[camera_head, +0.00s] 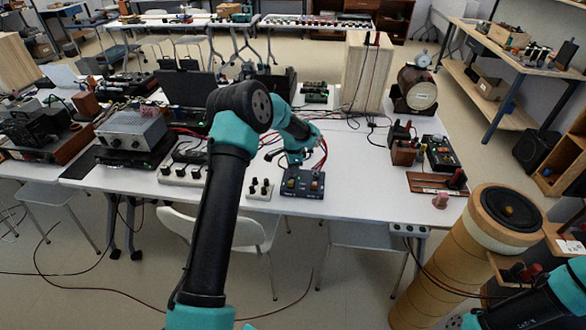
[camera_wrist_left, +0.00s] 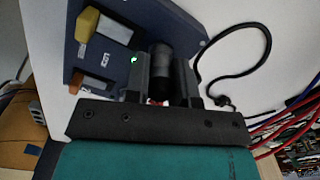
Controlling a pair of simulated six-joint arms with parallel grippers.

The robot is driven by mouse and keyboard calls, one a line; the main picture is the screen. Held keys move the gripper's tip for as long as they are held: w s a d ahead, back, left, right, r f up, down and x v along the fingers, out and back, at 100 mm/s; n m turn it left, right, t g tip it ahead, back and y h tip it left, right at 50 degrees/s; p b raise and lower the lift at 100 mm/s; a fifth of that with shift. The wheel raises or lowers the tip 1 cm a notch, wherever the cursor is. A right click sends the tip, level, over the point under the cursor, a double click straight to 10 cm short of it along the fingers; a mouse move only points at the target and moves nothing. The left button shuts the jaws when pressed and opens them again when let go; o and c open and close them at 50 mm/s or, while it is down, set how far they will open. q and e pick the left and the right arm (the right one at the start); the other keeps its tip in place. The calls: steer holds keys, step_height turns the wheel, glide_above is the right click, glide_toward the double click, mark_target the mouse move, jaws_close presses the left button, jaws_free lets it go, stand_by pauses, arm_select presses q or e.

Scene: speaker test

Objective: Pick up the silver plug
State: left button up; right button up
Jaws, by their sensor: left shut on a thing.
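My left gripper (camera_head: 297,158) reaches down over a blue control box (camera_head: 302,190) on the white table. The left wrist view shows my left gripper (camera_wrist_left: 162,88) shut on a dark, rounded plug (camera_wrist_left: 160,56). The plug looks dark grey rather than bright silver here, and the fingers cover its sides. The blue box (camera_wrist_left: 165,18) lies just beyond it, with a yellow switch and a small green light; I cannot tell whether the plug still touches the box. Of my right arm, only links show at the lower right.
A small white switch box (camera_head: 261,189) stands left of the blue box. Red cables (camera_wrist_left: 290,122) and a black cable (camera_wrist_left: 262,45) lie close by. A speaker on a tall tan cylinder (camera_head: 455,250) stands at the right. The white table (camera_head: 365,190) is clear right of the blue box.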

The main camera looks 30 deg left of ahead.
arm_select(q)
jaws_close()
steer(key=shift+r, duration=0.85)
step_height(320, 180, up, 2)
steer(key=shift+r, duration=0.1)
steer(key=s+d+r, duration=0.1)
steer(key=s+d, duration=0.7)
steer(key=s, duration=0.5)
steer(key=shift+s+d, duration=0.15)
steer(key=shift+s, duration=0.2)
steer(key=shift+r, duration=0.2)
steer(key=shift+r, duration=1.8)
steer(key=shift+w, duration=0.1)
